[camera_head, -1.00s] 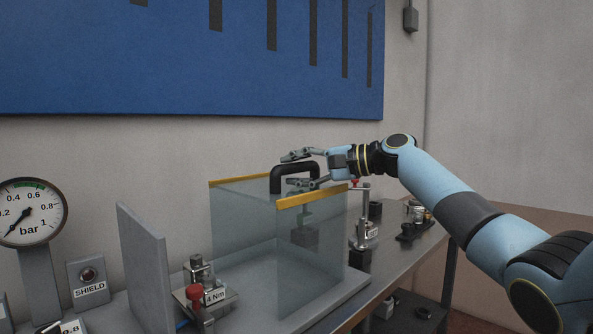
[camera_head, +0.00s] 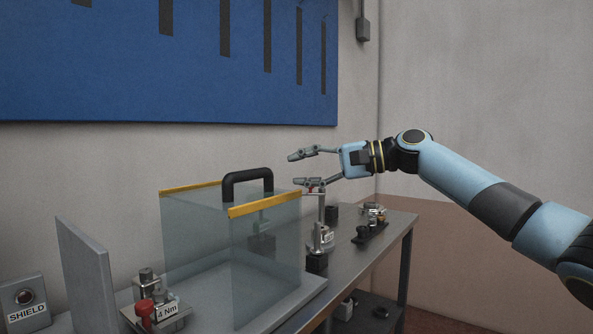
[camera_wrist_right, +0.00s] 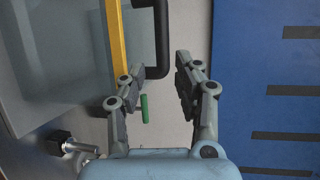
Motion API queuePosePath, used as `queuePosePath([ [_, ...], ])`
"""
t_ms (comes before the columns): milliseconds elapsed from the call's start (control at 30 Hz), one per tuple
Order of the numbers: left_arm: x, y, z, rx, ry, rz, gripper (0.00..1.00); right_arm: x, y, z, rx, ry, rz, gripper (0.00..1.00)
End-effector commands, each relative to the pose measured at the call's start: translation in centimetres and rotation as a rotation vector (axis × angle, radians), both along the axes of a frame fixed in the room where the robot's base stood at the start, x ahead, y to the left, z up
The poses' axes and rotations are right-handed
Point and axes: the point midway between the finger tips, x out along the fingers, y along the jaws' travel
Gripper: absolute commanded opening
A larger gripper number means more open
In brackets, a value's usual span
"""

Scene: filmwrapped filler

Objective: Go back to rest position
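My right gripper (camera_head: 308,169) is open and empty in the head view, just right of the clear shield box. Its two fingers are spread one above the other. The black handle (camera_head: 247,184) stands on top of the clear shield (camera_head: 200,235), which has yellow top edges, and the fingers are apart from it. In the right wrist view the open fingers (camera_wrist_right: 160,90) have a gap between them, and the black handle (camera_wrist_right: 152,40) lies beyond them. My left gripper is in neither view.
A grey bench (camera_head: 345,265) holds a red-knobbed fixture marked 4 Nm (camera_head: 158,310), a SHIELD button box (camera_head: 27,302), a grey upright plate (camera_head: 88,275) and small fixtures behind the shield. A blue wall board (camera_head: 120,65) hangs behind. Free air lies right of the shield.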

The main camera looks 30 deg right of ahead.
Motion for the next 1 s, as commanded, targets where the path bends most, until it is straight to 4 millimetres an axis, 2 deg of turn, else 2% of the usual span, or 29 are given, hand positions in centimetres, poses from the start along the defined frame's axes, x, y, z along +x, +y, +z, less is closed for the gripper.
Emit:
queuePosePath([
  [367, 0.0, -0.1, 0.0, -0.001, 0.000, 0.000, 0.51, 0.0, 0.1, -0.1, -0.001, 0.000, 0.000, 0.32],
  [467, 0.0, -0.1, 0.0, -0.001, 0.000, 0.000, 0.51, -0.4, 0.9, -1.4, -0.032, 0.007, 0.015, 0.32],
  [567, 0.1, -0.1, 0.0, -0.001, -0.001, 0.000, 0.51, -1.7, 3.1, -5.1, -0.130, 0.020, 0.059, 0.32],
  [667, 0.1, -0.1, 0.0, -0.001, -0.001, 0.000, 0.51, -4.4, 6.4, -11.1, -0.296, 0.034, 0.134, 0.32],
  [700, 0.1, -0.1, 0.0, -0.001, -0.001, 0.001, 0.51, -5.9, 7.8, -13.6, -0.375, 0.037, 0.172, 0.32],
  [767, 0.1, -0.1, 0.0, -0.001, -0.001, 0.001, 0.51, -8.6, 9.9, -17.5, -0.499, 0.040, 0.232, 0.32],
  [800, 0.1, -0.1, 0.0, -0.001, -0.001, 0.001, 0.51, -10.6, 11.1, -20.0, -0.584, 0.039, 0.273, 0.32],
  [867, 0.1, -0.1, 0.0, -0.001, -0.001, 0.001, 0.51, -14.0, 12.6, -23.4, -0.717, 0.038, 0.334, 0.32],
  [900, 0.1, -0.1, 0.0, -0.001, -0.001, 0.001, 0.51, -16.3, 13.4, -25.3, -0.804, 0.038, 0.371, 0.32],
  [1000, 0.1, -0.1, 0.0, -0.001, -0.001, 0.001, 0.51, -21.4, 14.3, -28.5, -0.995, 0.046, 0.444, 0.32],
])
